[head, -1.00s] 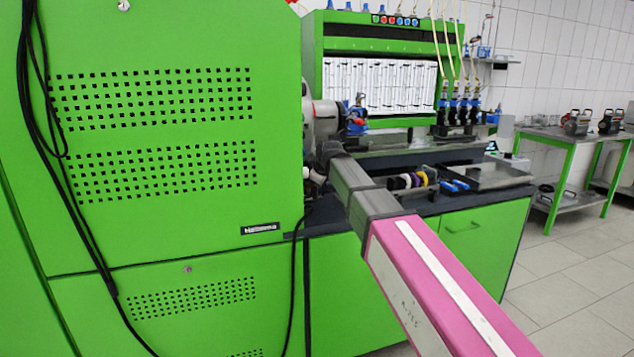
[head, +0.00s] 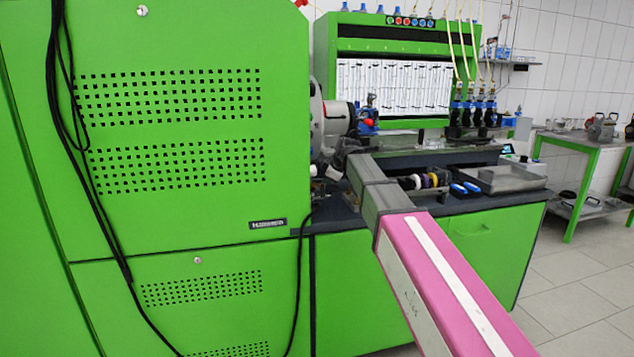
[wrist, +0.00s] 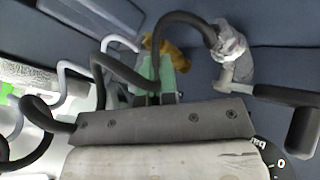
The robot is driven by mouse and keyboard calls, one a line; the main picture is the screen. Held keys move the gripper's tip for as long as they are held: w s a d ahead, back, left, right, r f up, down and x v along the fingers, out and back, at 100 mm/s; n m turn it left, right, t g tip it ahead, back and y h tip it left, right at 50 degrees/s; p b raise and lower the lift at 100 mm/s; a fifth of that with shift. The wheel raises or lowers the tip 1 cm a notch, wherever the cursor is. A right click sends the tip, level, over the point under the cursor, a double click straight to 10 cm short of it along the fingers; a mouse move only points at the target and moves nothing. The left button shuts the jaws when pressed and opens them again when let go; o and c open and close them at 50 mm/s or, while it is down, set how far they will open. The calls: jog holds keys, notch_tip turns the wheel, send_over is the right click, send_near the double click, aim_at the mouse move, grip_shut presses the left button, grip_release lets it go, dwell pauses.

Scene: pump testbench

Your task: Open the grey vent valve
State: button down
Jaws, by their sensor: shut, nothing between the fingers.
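In the wrist view a dark T-shaped handle (wrist: 303,130) on a short grey stem joins a crumpled-looking silver fitting (wrist: 232,62) at the right. I cannot tell whether this is the grey vent valve or how its handle is set. In the head view my arm reaches to the bench beside the green cabinet's right edge. No valve can be picked out with certainty in the head view.
The tall green cabinet (head: 180,140) fills the left. Black hoses (wrist: 120,70) and pale pipes crowd the wrist view, near a grey bar (wrist: 165,128) with screws. A metal tray (head: 505,178) lies on the dark bench. The floor at the right (head: 590,285) is clear.

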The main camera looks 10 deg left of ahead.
jog(key=shift+w+d+n+g+y, duration=0.2)
jog(key=shift+w+n+g+y, duration=0.2)
jog(key=shift+w+n, duration=0.45)
jog(key=shift+w+d, duration=0.15)
jog(key=shift+w, duration=1.45)
jog(key=shift+r, duration=0.1)
